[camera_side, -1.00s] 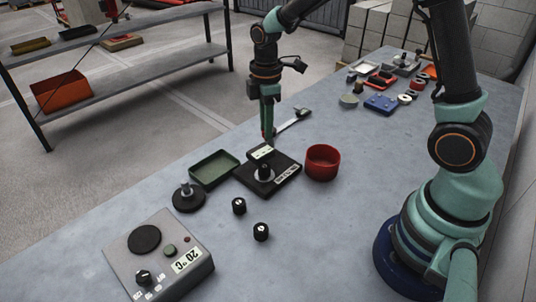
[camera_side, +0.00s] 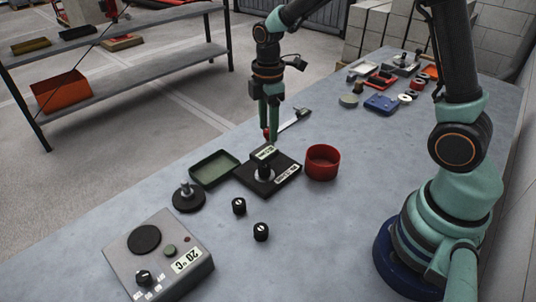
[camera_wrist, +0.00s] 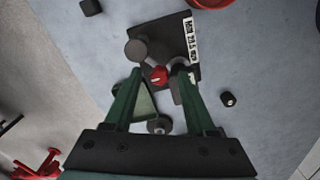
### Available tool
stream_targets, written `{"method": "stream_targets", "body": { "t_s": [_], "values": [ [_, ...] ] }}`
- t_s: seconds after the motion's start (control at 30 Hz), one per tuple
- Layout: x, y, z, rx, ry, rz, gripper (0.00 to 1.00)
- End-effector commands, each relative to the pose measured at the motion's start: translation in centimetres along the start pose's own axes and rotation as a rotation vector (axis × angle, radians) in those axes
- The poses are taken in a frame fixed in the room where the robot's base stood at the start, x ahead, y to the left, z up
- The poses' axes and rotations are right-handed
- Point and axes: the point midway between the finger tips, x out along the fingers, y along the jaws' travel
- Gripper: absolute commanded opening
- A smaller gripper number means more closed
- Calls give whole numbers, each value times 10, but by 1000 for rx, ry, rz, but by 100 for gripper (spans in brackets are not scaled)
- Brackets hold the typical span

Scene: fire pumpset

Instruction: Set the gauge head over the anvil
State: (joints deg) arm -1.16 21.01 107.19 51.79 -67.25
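A black base plate (camera_side: 247,181) with a white label stands mid-table. A short dark upright cylinder (camera_side: 264,172), which looks like the anvil, is on it. A small box with a pale display (camera_side: 264,152) is behind the cylinder. A grey bar reaches back right to a dark rounded end (camera_side: 304,112), apparently the gauge head; it looks like a grey disc (camera_wrist: 137,50) in the wrist view, off to the plate's side. My gripper (camera_side: 270,137) points down behind the plate. Its fingers are apart, with a red knob (camera_wrist: 159,75) between them. Contact cannot be seen.
A red cup (camera_side: 322,162) stands right of the plate, a green tray (camera_side: 214,168) and black knobbed disc (camera_side: 188,198) left. Two black knobs (camera_side: 239,206) lie in front. A grey control box (camera_side: 160,254) is front left. Several small parts fill the back right.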

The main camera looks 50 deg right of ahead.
Motion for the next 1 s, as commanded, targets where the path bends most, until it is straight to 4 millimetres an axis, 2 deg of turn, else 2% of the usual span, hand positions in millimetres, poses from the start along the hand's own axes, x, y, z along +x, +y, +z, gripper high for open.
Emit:
{"method": "stream_targets", "body": {
  "t_s": [0.2, 0.33, 0.8, 1.0],
  "values": [
    [0, 0, 0, 1, 0, 0, 56],
    [-10, 1, 0, 1, 1, 2, 56],
    [-98, 1, 0, 0, 2, 4, 56],
    [-117, 0, 0, 0, 0, 1, 56]
  ]
}}
